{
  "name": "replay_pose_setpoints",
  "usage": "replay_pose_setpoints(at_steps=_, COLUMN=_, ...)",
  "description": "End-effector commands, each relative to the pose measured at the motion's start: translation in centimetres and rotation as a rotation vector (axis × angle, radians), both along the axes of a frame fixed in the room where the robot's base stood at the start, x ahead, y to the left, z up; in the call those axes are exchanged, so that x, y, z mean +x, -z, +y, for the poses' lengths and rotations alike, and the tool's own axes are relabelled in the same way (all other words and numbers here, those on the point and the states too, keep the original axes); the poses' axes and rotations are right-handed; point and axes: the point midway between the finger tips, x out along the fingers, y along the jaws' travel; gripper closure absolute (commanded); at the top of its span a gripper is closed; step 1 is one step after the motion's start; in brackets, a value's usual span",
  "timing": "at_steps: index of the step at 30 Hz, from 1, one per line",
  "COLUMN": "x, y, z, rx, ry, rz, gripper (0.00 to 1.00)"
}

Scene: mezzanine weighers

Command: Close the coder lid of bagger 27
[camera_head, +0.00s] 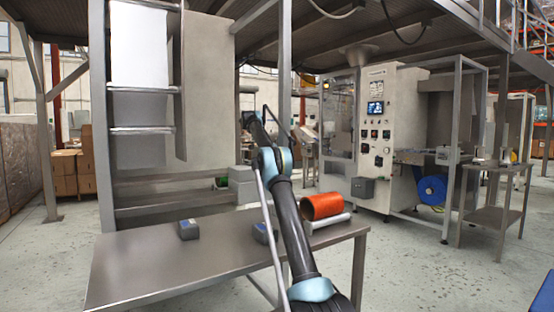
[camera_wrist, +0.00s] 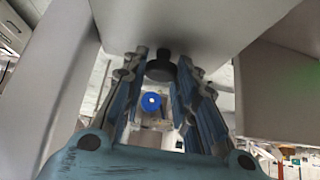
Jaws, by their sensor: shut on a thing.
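In the wrist view my gripper (camera_wrist: 162,88) has its two blue-grey fingers on either side of a round dark knob (camera_wrist: 161,68). The knob sits against a broad pale grey panel (camera_wrist: 185,22) that fills the top of the view. The fingers are shut on the knob. In the head view my arm rises from the bottom and bends away at the middle. My fingers and the knob cannot be made out there. I cannot tell which part is the coder lid or read the number 27.
A tall frame with a white web (camera_head: 139,45) stands behind. A machine with a screen (camera_head: 378,150) and a blue reel (camera_head: 432,190) stand right.

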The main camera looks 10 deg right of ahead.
Motion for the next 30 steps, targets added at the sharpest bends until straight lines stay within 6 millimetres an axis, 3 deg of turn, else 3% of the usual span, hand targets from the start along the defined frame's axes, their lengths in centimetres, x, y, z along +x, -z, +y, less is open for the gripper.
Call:
replay_pose_setpoints(at_steps=9, x=0.22, y=0.17, z=0.09, rx=0.0, ry=-0.002, rz=-0.003, gripper=1.0)
replay_pose_setpoints(at_steps=10, x=0.23, y=0.18, z=0.1, rx=0.0, ry=-0.002, rz=-0.003, gripper=0.69)
replay_pose_setpoints(at_steps=12, x=0.21, y=0.18, z=0.14, rx=0.0, ry=-0.002, rz=-0.003, gripper=0.55)
replay_pose_setpoints(at_steps=30, x=0.09, y=-0.49, z=0.75, rx=0.001, ry=-0.002, rz=0.0, gripper=0.55)
